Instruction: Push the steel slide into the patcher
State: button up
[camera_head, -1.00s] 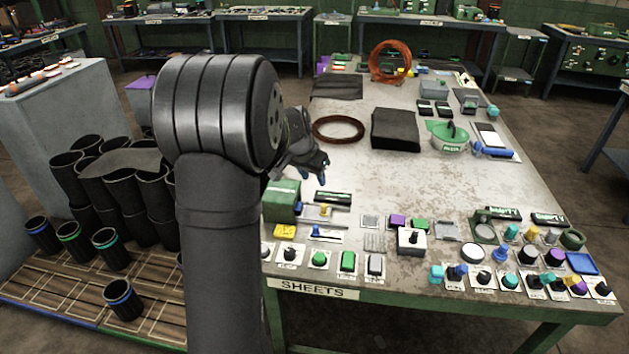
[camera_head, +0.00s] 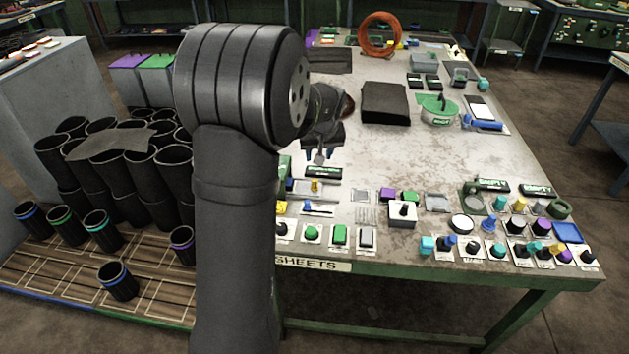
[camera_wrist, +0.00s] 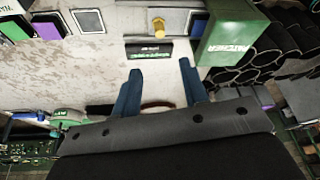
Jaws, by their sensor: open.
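The patcher is a green box labelled PATCHER, at the right of the wrist view (camera_wrist: 228,38). In the head view my arm hides most of it, leaving a green strip (camera_head: 285,166). The steel slide, a pale metal plate with a brass knob, sticks out beside the patcher; it shows in the wrist view (camera_wrist: 178,19) and the head view (camera_head: 301,187). My gripper (camera_head: 320,157) is open and empty, its blue fingers pointing down behind the slide. In the wrist view my gripper's fingertips (camera_wrist: 159,68) are apart from the knob, with a small black display (camera_wrist: 150,51) between.
Buttons, knobs and small plates crowd the table's front edge. A black folded sheet (camera_head: 385,104) and a green-white container (camera_head: 437,112) lie farther back. Black sleeves (camera_head: 100,175) stand left of the table. The table's middle (camera_head: 400,155) is clear.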

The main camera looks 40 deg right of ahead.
aim_at(315, 180)
jog(key=shift+n, duration=0.5)
jog(key=x, duration=1.7)
jog(key=shift+w+d, duration=0.2)
jog(key=shift+d, duration=0.05)
grip_shut()
